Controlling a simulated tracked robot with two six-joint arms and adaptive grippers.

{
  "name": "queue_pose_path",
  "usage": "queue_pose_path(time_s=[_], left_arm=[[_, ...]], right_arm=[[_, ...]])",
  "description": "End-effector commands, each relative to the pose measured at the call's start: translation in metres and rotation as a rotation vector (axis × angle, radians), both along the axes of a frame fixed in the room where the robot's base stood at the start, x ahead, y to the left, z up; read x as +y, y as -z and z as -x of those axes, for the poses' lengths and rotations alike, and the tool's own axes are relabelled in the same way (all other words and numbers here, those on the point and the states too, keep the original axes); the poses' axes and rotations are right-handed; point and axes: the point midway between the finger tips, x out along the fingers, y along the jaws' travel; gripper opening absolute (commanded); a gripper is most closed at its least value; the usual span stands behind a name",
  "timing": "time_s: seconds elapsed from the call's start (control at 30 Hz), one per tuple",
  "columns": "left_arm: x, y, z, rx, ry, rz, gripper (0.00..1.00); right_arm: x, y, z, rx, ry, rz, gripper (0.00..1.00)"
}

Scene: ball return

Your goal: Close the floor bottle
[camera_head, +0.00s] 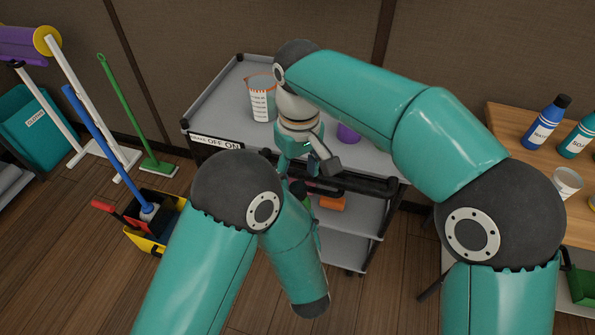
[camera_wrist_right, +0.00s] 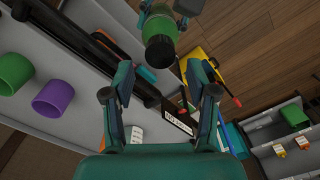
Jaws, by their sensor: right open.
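A green bottle (camera_wrist_right: 157,24) with a dark round top (camera_wrist_right: 160,49) shows in the right wrist view, just past my right fingertips. I cannot tell how firmly the top sits. My left gripper (camera_wrist_right: 165,17) has its fingers on both sides of the bottle and holds it off the cart's front edge. In the head view my left gripper is mostly hidden behind my arms. My right gripper (camera_head: 312,162) is over the front edge of the cart. In the right wrist view my right gripper (camera_wrist_right: 163,78) is open and empty, with its fingers apart short of the dark top.
The grey cart (camera_head: 215,100) carries a measuring jug (camera_head: 261,98) and a purple cup (camera_head: 348,133); a green cup (camera_wrist_right: 14,73) shows in the wrist view. A yellow bucket (camera_head: 148,240) stands left. A wooden table (camera_head: 515,125) with a blue bottle (camera_head: 546,124) is right.

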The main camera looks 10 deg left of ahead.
Motion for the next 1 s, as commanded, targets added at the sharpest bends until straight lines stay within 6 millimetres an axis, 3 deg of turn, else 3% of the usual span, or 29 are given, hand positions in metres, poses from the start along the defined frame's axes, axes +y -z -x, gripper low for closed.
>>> queue_pose_path(time_s=[0.43, 0.77, 1.0], left_arm=[[0.000, 0.000, 0.000, -0.001, 0.000, 0.000, 0.00], [0.000, 0.000, 0.000, -0.001, 0.000, 0.000, 0.00], [0.000, 0.000, 0.000, -0.001, 0.000, 0.000, 0.00]], right_arm=[[0.000, -0.034, -0.001, -0.001, -0.305, -0.005, 0.57], [0.000, -0.034, -0.001, 0.000, -0.309, -0.004, 0.57], [-0.001, -0.015, 0.000, 0.003, -0.308, -0.002, 0.57]])
